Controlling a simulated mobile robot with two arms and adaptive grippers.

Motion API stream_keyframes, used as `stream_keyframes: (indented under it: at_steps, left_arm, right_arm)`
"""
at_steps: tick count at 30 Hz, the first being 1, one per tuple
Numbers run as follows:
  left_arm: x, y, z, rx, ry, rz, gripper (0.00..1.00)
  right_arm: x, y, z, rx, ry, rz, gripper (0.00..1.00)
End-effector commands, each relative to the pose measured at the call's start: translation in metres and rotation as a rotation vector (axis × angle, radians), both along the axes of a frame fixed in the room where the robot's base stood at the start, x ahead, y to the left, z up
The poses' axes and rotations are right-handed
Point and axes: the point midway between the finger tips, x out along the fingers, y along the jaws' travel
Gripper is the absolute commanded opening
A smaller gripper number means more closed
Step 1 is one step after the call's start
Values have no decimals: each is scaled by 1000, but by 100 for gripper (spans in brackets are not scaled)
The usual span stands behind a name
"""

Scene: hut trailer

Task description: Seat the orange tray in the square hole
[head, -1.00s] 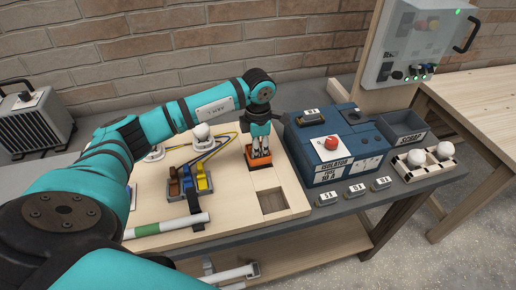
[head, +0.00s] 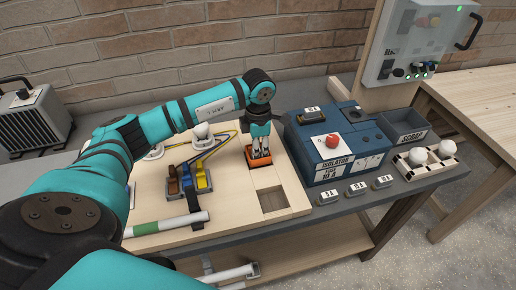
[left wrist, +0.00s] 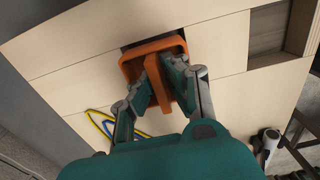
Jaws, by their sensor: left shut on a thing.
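The orange tray (head: 260,162) is at the back right of the pale wooden board, behind a square hole (head: 272,200) in the head view. My left gripper (head: 260,150) points down and is shut on the tray's middle divider. In the left wrist view the tray (left wrist: 128,66) sits between and around the fingers (left wrist: 152,84). A dark strip shows along one tray edge there; I cannot tell if it is an opening or shadow. A recess (left wrist: 267,28) shows to the tray's right. How high the tray sits is unclear. My right gripper is not in view.
A blue isolator box (head: 335,150) with a red knob stands right of the board. Small labelled blocks (head: 357,189) lie before it. Coloured connectors (head: 190,182) with cables and a white tube with a green band (head: 165,225) are left of the hole.

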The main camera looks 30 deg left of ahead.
Motion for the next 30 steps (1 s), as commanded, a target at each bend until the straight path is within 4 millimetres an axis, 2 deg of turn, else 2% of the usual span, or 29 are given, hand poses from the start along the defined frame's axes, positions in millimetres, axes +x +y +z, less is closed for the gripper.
stream_keyframes:
  at_steps: [30]
  left_arm:
    - [0, 0, -27, 1, 1, 0, 0]
  right_arm:
    - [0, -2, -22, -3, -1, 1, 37]
